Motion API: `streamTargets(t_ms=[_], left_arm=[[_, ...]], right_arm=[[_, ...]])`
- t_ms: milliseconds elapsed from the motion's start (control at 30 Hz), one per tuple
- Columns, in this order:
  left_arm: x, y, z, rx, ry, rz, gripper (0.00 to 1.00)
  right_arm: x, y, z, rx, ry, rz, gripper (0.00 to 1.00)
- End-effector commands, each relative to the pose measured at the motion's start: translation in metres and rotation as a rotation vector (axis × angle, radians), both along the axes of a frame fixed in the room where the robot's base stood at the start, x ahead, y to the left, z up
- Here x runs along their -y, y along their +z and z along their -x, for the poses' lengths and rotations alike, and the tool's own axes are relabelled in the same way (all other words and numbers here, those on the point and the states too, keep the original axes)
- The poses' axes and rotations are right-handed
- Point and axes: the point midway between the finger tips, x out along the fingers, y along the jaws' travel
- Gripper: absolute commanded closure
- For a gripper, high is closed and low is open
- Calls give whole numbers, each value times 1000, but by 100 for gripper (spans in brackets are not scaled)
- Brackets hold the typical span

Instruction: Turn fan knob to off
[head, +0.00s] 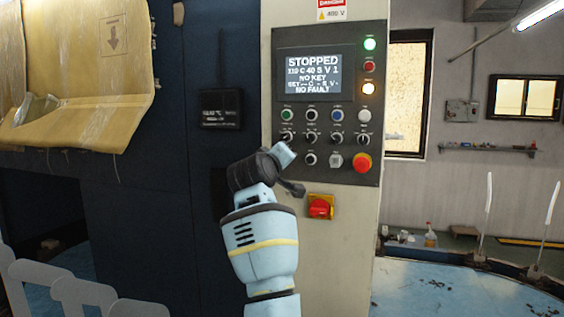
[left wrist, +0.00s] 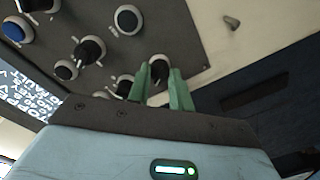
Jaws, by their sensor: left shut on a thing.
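The control panel (head: 348,178) carries rows of buttons and black selector knobs. My left gripper (left wrist: 158,92) has its two green fingers on either side of a black knob with a pale ring (left wrist: 158,66) and is shut on it. My right gripper is out of view.
The screen (head: 314,75) reads STOPPED, NO KEY and NO FAULT. Close by are other knobs (head: 311,138), a red emergency button (head: 362,163) and a red switch on a yellow plate (head: 320,207). A black display box (head: 221,108) hangs to the left.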

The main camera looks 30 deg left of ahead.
Motion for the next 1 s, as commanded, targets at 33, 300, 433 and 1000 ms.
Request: streamTargets(t_ms=[33,300,433,1000], left_arm=[[0,0,0,0,-1,4,100],[0,0,0,1,0,4,100],[0,0,0,1,0,4,66],[3,0,14,2,2,2,57]], right_arm=[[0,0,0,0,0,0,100],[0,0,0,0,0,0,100],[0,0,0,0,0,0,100],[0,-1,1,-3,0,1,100]])
